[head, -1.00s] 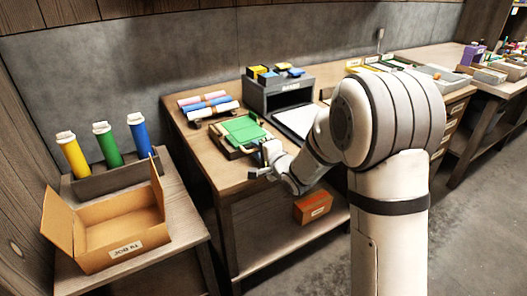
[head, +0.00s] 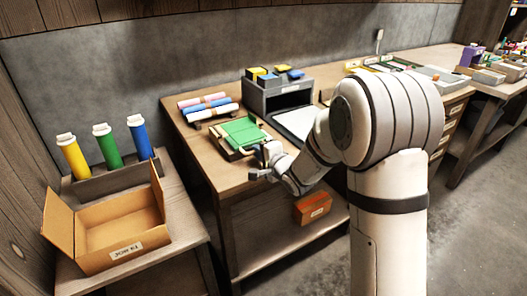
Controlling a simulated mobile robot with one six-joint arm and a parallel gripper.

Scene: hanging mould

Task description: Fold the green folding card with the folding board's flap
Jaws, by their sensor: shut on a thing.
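The green folding card (head: 243,131) lies on the brown folding board (head: 222,142) near the left front of the workbench. My gripper (head: 262,158) is at the front right edge of the board, by the card's near corner. It is shut on the board's flap; the grip itself is small and partly hidden by the fingers. The flap's outline and angle are hard to make out. The card appears slightly raised or tilted toward its right side.
Rolled tubes (head: 208,105) lie behind the board. A grey box with coloured cards on top (head: 280,92) and a white sheet (head: 296,121) stand to its right. An open cardboard box (head: 122,232) and capped bottles (head: 107,145) are on the left side table.

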